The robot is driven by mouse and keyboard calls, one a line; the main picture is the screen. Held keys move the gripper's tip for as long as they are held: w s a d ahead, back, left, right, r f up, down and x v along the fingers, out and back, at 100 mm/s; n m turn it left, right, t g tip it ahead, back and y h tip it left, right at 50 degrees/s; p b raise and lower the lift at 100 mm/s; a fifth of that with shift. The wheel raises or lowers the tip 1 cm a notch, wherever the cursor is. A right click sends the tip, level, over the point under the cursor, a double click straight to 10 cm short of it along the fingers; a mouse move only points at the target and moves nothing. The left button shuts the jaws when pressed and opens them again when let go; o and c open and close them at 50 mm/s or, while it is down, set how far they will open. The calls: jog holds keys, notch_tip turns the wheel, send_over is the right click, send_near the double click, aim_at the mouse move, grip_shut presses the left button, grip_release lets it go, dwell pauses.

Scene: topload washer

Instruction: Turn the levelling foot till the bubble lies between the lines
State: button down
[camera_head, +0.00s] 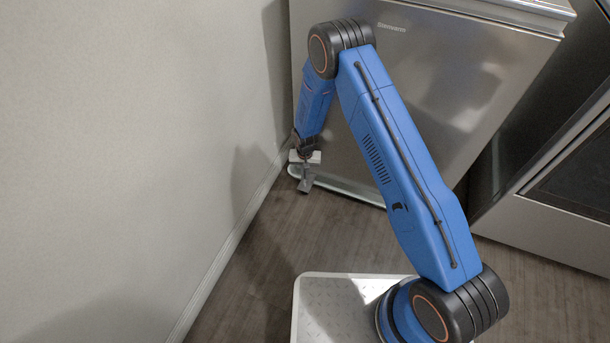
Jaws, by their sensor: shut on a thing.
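The washer (455,95) is a brushed-steel box standing against the back, close to the left wall. My gripper (305,183) is low at its front left bottom corner, just above the floor, pointing down. Its jaws are shut on the levelling foot at that corner. The foot itself is hidden behind the gripper or too small to make out. I cannot see the bubble or its lines from this view.
A pale wall (130,130) with a white skirting board (225,255) runs close along the left of my gripper. A second steel appliance (555,200) stands at the right. The wooden floor (345,230) in front of the washer is clear.

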jog(key=shift+n, duration=1.5)
jog(key=c, duration=1.9)
grip_release()
notch_tip(320, 180, up, 17)
jog(key=shift+r, duration=0.15)
